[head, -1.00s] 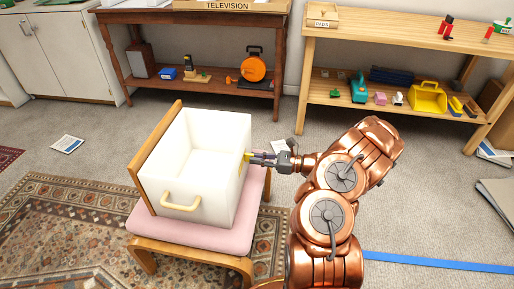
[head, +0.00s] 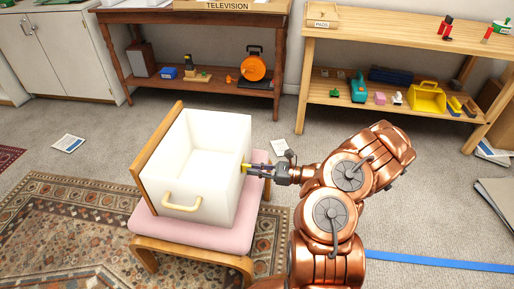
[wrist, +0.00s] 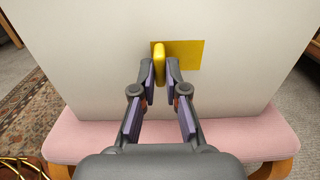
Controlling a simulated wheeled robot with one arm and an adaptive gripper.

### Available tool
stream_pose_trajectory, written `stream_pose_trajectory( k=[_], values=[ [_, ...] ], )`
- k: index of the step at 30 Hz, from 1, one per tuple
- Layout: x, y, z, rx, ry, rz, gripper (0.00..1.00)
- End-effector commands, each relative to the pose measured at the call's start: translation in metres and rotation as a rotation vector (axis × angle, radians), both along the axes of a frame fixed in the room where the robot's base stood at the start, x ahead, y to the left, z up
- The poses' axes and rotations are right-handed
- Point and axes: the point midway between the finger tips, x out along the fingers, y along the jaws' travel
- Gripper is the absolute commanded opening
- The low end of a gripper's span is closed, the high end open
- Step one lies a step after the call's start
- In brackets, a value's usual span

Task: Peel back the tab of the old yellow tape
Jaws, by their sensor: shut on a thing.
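The old yellow tape (wrist: 188,54) is a flat yellow patch on the outer side of a white drawer box (head: 218,190). In the wrist view its tab (wrist: 159,62) stands out from the white wall toward me, between my fingertips. My gripper (wrist: 160,80) is shut on the tab. In the head view my gripper (head: 252,171) is at the right side of the box, and only a small spot of the yellow tape (head: 245,166) shows there. The rest of the patch lies against the wall as far as I can see.
Behind are a dark wooden shelf (head: 190,16) and a light wooden bench (head: 400,40) holding toys. Papers (head: 68,143) lie on the carpet. A blue strip (head: 440,263) crosses the floor at right.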

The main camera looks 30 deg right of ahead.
Motion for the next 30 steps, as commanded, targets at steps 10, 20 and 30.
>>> stream_pose_trajectory(
  k=[10,20,30],
  values=[
    [-0.001,0.000,-0.001,-0.002,0.002,-0.001,0.00],
    [-0.006,0.004,-0.001,-0.002,0.003,-0.002,0.00],
    [-0.012,0.009,-0.002,-0.001,0.003,-0.001,0.00]
  ],
)
